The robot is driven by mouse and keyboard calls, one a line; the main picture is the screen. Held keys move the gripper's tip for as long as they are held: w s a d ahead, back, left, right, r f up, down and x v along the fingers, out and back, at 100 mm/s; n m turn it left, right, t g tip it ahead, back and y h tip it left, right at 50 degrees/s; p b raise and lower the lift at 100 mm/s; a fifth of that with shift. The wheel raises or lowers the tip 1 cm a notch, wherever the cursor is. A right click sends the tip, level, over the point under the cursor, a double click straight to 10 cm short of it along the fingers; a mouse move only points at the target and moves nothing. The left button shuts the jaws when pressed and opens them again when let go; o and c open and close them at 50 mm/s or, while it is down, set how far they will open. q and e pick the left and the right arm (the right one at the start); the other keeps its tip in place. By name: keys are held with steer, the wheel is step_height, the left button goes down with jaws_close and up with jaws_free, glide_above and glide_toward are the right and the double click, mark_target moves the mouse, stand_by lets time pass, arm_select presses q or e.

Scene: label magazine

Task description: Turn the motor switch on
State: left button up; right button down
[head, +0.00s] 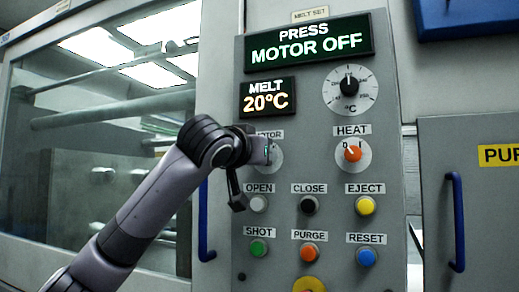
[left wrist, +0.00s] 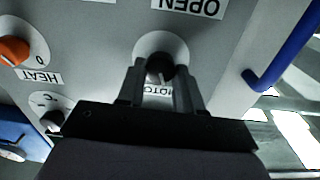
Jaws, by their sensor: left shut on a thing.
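The motor switch is a dark knob on a round white dial on the grey control panel. In the left wrist view the knob (left wrist: 159,68) sits between the two fingertips, which close on it. In the head view my left gripper (head: 268,152) covers most of the motor dial (head: 277,157), and its label is partly hidden. The green-lit display (head: 308,44) reads "PRESS MOTOR OFF". The knob's exact angle is hidden by the fingers. My right gripper is not in view.
The orange heat switch (head: 352,151) is to the right of the motor dial. Several push buttons sit below, including the white open button (head: 258,203). A blue handle (head: 205,220) stands at the left. A melt readout (head: 267,97) shows 20°C.

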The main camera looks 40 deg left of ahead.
arm_select(q)
steer(key=shift+d+m+p, duration=0.1)
steer(key=shift+m+p, duration=5.2)
steer(key=shift+m, duration=0.3)
steer(key=o, duration=1)
steer(key=shift+o, duration=0.2)
steer(key=v, duration=0.7)
steer(key=shift+b, duration=0.3)
